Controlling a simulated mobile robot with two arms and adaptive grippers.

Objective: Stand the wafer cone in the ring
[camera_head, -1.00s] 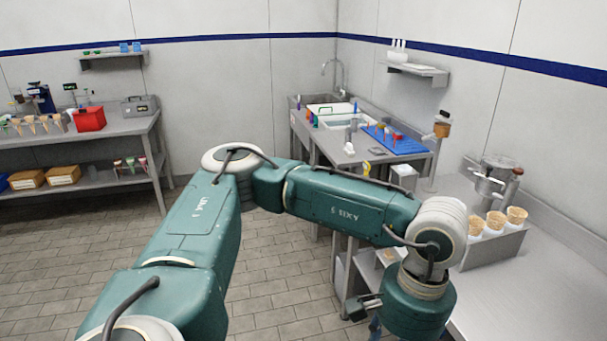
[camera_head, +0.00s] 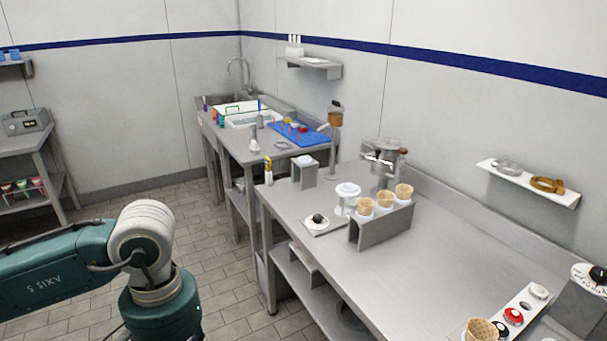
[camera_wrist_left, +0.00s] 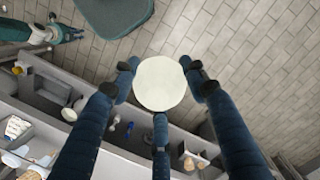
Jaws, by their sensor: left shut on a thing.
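My left gripper (camera_wrist_left: 160,88) has its fingers closed around a pale cream round thing (camera_wrist_left: 160,83). Only its flat-looking round face shows, so I cannot tell if it is a wafer cone. In the head view the left arm comes in at lower left and its fingers are out of frame. Several wafer cones (camera_head: 384,199) stand in a grey holder (camera_head: 384,229) on the table. Another wafer cone (camera_head: 482,331) is at the bottom edge. A brass ring (camera_head: 547,184) and a silver ring (camera_head: 507,167) lie on a wall shelf. My right gripper (camera_wrist_left: 72,35) shows small; its opening is unclear.
The steel table (camera_head: 440,255) has bare room right of the holder. A white strip (camera_head: 522,308) with coloured round pieces lies at right. A metal machine (camera_head: 383,160) stands behind the holder. A small plate with a black knob (camera_head: 320,221) lies near the table's left edge.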

